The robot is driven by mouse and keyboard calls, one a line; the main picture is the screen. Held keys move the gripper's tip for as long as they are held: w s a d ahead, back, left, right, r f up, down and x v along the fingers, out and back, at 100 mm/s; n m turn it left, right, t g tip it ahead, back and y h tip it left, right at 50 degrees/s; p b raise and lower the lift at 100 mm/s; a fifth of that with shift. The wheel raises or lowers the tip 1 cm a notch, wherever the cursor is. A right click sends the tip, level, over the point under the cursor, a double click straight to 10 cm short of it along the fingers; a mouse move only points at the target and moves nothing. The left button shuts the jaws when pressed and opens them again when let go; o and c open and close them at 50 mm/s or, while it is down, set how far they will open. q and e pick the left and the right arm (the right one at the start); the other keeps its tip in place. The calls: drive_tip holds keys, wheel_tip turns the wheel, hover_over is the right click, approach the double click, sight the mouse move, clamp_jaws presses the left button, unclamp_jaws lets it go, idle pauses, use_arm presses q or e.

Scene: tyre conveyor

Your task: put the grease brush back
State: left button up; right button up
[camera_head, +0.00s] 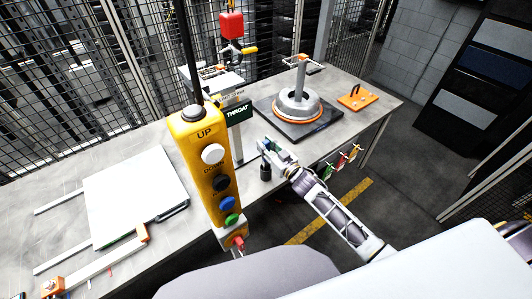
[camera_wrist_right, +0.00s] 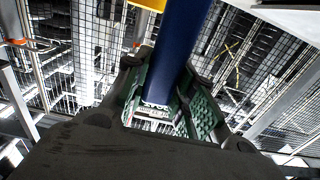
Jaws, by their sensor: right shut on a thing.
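My right gripper (camera_head: 268,147) is over the front edge of the table, right of the yellow button pendant. It is shut on a blue handle, which I take to be the grease brush; in the right wrist view the blue handle (camera_wrist_right: 178,45) stands between the green-padded fingers (camera_wrist_right: 160,100). A small dark cylinder (camera_head: 265,172), perhaps a holder, shows just below the gripper. The brush's bristle end cannot be made out, and I cannot tell whether it is inside the cylinder. My left gripper is not in view.
The yellow button pendant (camera_head: 205,165) hangs close in front, left of the gripper. A green "THROAT" sign (camera_head: 238,113) stands behind it. A round metal fixture (camera_head: 298,105) on a dark plate and an orange plate (camera_head: 356,97) are farther back. A white board (camera_head: 135,195) lies left.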

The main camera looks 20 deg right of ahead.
drive_tip(key=shift+f, duration=0.1)
drive_tip(key=shift+f, duration=1.8)
drive_tip(key=o, duration=0.9)
drive_tip(key=shift+f, duration=0.1)
drive_tip(key=shift+s, duration=0.1)
drive_tip(key=b+v, duration=0.1)
drive_tip(key=v, duration=1)
drive_tip(key=shift+s+d, duration=0.15)
drive_tip(key=shift+s, duration=0.25)
